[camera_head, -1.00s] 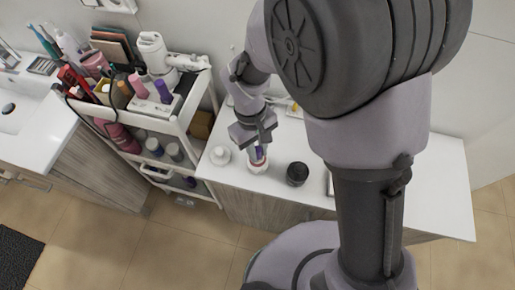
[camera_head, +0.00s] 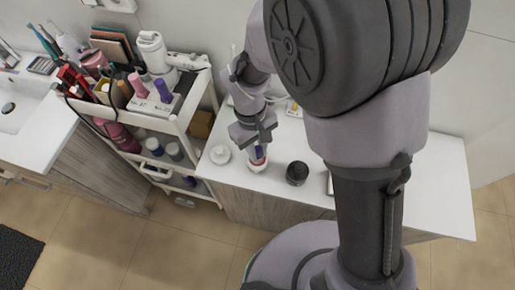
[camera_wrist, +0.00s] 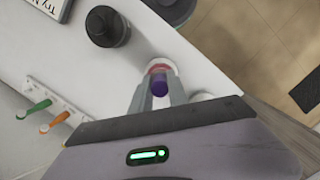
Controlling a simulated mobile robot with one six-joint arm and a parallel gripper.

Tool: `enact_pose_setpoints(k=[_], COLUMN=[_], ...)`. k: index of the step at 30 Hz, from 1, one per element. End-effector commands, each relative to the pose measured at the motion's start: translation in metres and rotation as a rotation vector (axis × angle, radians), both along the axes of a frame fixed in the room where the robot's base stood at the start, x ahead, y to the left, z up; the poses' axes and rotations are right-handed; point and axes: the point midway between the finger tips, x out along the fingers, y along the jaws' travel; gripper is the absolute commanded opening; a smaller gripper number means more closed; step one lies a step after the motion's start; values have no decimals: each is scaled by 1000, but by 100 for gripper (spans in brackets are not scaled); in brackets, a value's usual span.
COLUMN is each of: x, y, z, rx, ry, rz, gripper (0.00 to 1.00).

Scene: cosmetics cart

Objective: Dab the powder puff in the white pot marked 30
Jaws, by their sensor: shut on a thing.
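My gripper (camera_head: 256,147) is shut on the purple handle (camera_wrist: 159,88) of the powder puff, pointing down over the counter. A small white pot (camera_head: 257,167) is directly under it, with a reddish-pink ring showing around the puff end. In the wrist view, the white pot (camera_wrist: 161,62) shows just beyond the fingertips. The puff's lower end is at the pot's mouth; I cannot tell how deep it sits. A second round white piece (camera_head: 220,155), a pot or lid, stands to the left. No number is readable on either.
A black jar (camera_head: 297,173) stands close on the right of the pot. A rack with green and orange handles (camera_wrist: 46,112) and a sign (camera_wrist: 55,8) lie on the counter (camera_head: 440,190). A loaded white cart (camera_head: 178,124) stands left.

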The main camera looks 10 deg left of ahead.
Motion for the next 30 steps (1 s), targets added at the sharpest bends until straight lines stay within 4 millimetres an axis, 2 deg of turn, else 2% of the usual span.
enact_pose_setpoints(k=[5,22,30], x=[-1,0,-1], y=[-1,0,0], z=[3,69,69], rx=[-1,-1,-1], ry=[3,1,1], rz=[0,0,0], gripper=[0,0,0])
